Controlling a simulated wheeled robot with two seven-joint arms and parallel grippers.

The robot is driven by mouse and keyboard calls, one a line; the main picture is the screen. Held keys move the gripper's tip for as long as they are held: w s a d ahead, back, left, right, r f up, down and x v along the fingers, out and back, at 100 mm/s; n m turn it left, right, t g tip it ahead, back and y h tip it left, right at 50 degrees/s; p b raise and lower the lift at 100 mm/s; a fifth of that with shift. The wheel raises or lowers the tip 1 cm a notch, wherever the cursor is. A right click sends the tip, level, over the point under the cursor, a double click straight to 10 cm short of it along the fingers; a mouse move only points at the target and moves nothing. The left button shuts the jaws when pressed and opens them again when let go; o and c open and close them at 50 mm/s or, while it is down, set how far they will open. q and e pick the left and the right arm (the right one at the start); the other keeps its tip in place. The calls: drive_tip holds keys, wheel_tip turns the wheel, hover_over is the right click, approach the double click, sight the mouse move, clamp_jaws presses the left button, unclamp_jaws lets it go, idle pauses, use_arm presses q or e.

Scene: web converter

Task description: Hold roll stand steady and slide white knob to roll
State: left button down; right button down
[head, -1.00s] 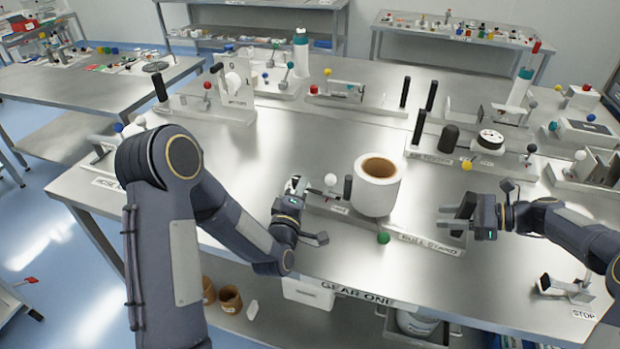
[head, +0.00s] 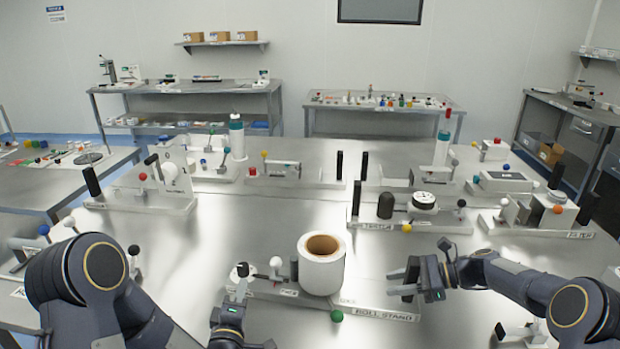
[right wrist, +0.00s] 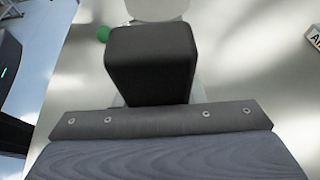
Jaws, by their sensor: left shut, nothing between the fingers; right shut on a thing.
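The roll stand (head: 384,313) is a low labelled base near the table's front edge. It carries a white roll (head: 321,285) with a brown core, standing upright. The white knob (head: 276,262) is left of the roll, with a black upright between them. My left gripper (head: 241,277) is shut and empty just left of the knob, apart from it. My right gripper (head: 402,280) is shut on the black handle at the stand's right end. That handle (right wrist: 150,65) fills the middle of the right wrist view; the fingers' contact is hidden there.
A green ball (head: 336,316) sits at the stand's front. Behind the stand, a black-handled device with a white dial (head: 424,201) is to the right, and another device (head: 150,200) is to the left. The metal table (head: 240,225) is bare between them.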

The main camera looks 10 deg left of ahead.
drive_tip(key=shift+s+d+f, duration=0.1)
drive_tip(key=shift+s+f, duration=0.05)
drive_tip(key=shift+f, duration=0.2)
drive_tip(key=c, duration=1.2)
unclamp_jaws()
drive_tip(key=shift+o, duration=1.3)
drive_tip(key=shift+r, duration=0.1)
drive_tip(key=shift+o, duration=0.5)
drive_tip(key=shift+r+p, duration=0.15)
drive_tip(key=shift+p, duration=0.15)
drive_tip(key=w+v, duration=0.1)
drive_tip(key=v, duration=1.1)
drive_tip(key=shift+s, duration=0.35)
drive_tip(key=shift+r, duration=0.1)
